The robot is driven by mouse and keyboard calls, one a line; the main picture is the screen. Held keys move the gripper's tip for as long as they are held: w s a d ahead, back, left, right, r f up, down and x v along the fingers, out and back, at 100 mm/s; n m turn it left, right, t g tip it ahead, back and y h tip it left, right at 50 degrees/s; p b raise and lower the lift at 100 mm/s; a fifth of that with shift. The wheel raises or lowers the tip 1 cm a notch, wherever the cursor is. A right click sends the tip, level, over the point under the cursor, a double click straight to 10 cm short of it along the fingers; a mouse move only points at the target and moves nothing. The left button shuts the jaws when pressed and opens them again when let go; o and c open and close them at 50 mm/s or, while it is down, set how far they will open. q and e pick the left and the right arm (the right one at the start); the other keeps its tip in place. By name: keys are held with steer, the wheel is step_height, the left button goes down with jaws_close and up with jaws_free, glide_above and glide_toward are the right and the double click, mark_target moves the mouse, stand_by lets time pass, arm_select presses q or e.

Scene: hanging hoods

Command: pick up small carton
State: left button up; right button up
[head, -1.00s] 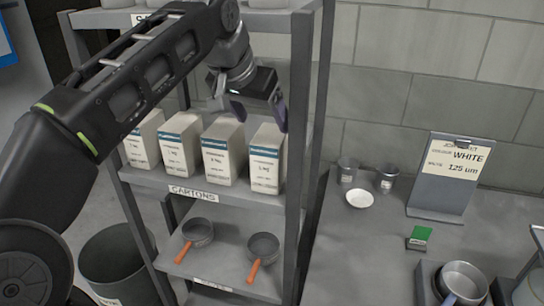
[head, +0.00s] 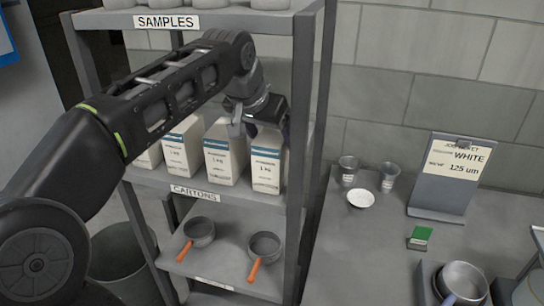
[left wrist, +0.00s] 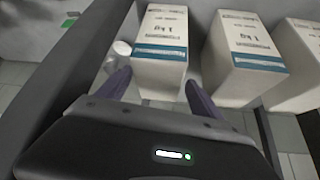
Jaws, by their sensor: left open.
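Several white cartons with blue bands stand upright in a row on the shelf labelled CARTONS. The rightmost carton (head: 267,172) is closest to my left gripper (head: 262,127), which hangs at its upper part. In the left wrist view this carton (left wrist: 161,45) shows between the two open fingers (left wrist: 160,92), with nothing clamped. I cannot tell whether the fingers touch it. The carton beside it (head: 224,155) stands a small gap away, and it also shows in the left wrist view (left wrist: 240,50). My right gripper is not in view.
The shelf post (head: 307,120) stands close right of the rightmost carton. The SAMPLES shelf (head: 220,18) lies above. Pans with orange handles (head: 264,245) sit on the shelf below. The bench at right holds cups (head: 347,170), a white dish (head: 361,199) and a sign (head: 449,175).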

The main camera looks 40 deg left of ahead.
arm_select(q)
steer(key=shift+w+f, duration=0.35)
steer(key=shift+f, duration=0.15)
steer(key=shift+c, duration=0.4)
jaws_close()
stand_by(0.4)
steer(key=shift+r, duration=0.1)
